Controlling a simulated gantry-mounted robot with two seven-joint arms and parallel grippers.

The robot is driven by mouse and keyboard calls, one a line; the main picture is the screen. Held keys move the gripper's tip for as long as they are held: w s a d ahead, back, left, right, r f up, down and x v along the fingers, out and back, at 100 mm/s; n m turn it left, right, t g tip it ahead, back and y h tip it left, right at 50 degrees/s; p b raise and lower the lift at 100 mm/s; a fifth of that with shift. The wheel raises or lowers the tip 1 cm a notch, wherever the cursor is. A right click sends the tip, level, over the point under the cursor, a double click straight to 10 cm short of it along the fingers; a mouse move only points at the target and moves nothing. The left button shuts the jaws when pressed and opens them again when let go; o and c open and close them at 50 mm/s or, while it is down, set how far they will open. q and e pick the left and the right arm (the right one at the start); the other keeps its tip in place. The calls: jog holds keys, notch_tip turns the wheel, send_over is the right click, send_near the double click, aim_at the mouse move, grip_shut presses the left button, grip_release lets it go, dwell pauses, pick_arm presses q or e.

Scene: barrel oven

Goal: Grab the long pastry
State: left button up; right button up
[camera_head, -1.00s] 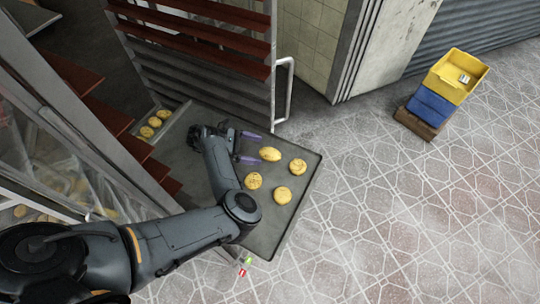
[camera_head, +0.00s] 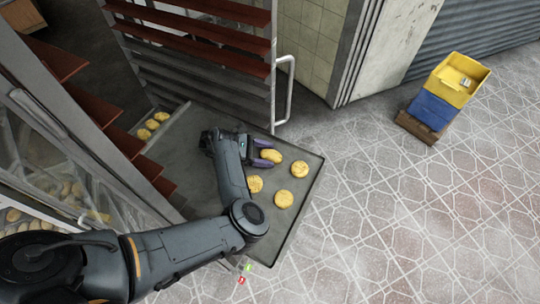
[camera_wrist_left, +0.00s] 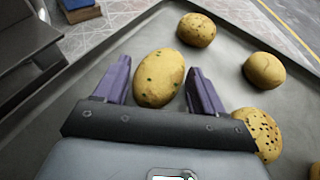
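The long pastry (camera_head: 271,156) is an oval golden bun with dark specks, lying on the dark baking tray (camera_head: 300,208). My left gripper (camera_head: 265,155) is low over the tray, its purple fingers open on either side of the pastry's near end. In the left wrist view the pastry (camera_wrist_left: 159,78) lies between and beyond the two open fingers (camera_wrist_left: 155,92), with visible gaps on both sides. Part of the pastry's near end is close to the gripper's palm. My right gripper is not in view.
Round buns lie close by on the tray: one (camera_head: 300,169) to the right, one (camera_head: 284,198) in front, and one (camera_head: 255,184) beside my forearm. The oven rack (camera_head: 200,60) with a metal handle (camera_head: 284,95) stands behind. Stacked yellow and blue crates (camera_head: 456,80) are on the floor at right.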

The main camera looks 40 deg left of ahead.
pick_arm(q)
jog(key=shift+f, duration=0.1)
jog(key=c, duration=0.6)
jog(key=shift+c, duration=0.2)
